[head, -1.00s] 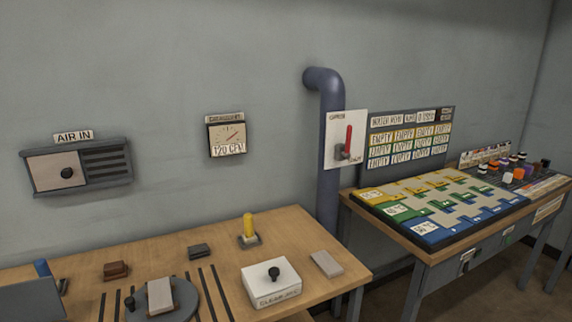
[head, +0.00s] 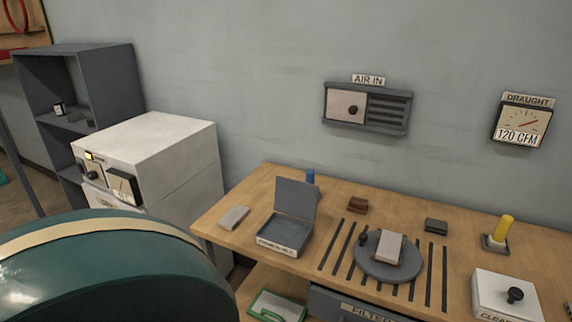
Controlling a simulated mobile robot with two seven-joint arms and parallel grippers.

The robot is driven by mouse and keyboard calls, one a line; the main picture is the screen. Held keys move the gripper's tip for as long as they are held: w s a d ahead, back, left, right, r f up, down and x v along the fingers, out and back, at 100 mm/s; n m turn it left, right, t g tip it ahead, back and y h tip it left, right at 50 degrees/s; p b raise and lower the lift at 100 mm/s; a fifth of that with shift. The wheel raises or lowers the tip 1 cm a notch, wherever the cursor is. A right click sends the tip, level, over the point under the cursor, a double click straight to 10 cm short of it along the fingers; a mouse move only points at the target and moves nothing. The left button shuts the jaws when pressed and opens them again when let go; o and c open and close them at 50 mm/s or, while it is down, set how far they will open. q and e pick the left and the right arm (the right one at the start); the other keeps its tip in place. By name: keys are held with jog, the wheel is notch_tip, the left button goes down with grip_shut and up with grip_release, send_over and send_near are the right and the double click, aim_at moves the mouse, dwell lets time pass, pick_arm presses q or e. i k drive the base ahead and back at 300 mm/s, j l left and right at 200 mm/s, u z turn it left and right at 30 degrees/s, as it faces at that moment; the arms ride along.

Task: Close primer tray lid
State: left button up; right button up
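The primer tray (head: 284,237) is a shallow grey box with a pale label on its front, near the left end of the wooden bench. Its grey lid (head: 296,198) stands raised at the back, so the tray is open. The label is too small to read clearly. Neither of my grippers shows in the head view.
A wooden bench (head: 350,203) holds a grey turntable (head: 388,270) with a pale block, a white box (head: 505,295) with a black knob, and small blocks. A white cabinet (head: 165,150) stands left of the bench. A large dark green rounded thing (head: 95,270) fills the lower left.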

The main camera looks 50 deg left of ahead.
aim_at(296, 198)
jog(key=u, duration=1.6)
jog(key=i+j+z, duration=0.25)
jog(key=j+z, duration=0.45)
jog(key=j, duration=0.15)
jog(key=i, duration=0.05)
